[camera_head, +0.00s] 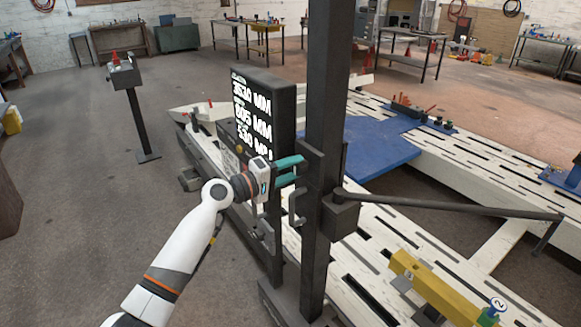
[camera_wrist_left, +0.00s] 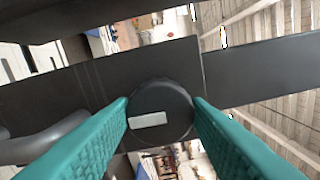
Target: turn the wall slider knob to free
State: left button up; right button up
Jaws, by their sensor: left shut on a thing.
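The slider knob (camera_wrist_left: 160,95) is a round black knob with a pale bar mark on its face. In the left wrist view it sits against a dark flat bar (camera_wrist_left: 60,95), between the two teal fingers of my left gripper (camera_wrist_left: 161,112). The fingers are shut on its two sides. In the head view my left gripper (camera_head: 296,171) reaches from the left to the dark upright post (camera_head: 322,120), its teal fingertips at the post's side. The knob cannot be made out there. My right gripper is not in view.
A black display panel (camera_head: 272,95) with white figures stands just behind my left gripper. A dark arm (camera_head: 450,207) runs from the post to the right. A slotted white bench (camera_head: 400,240) with a blue plate (camera_head: 375,148) and a yellow block (camera_head: 440,285) lies beyond. The left floor is largely open.

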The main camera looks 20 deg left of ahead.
pick_arm(q)
jog(key=shift+n, duration=0.3)
jog(key=o, duration=1)
jog(key=shift+s+a+f, duration=0.15)
jog(key=shift+s+a, duration=0.2)
jog(key=b+v, duration=0.4)
jog(key=v, duration=0.7)
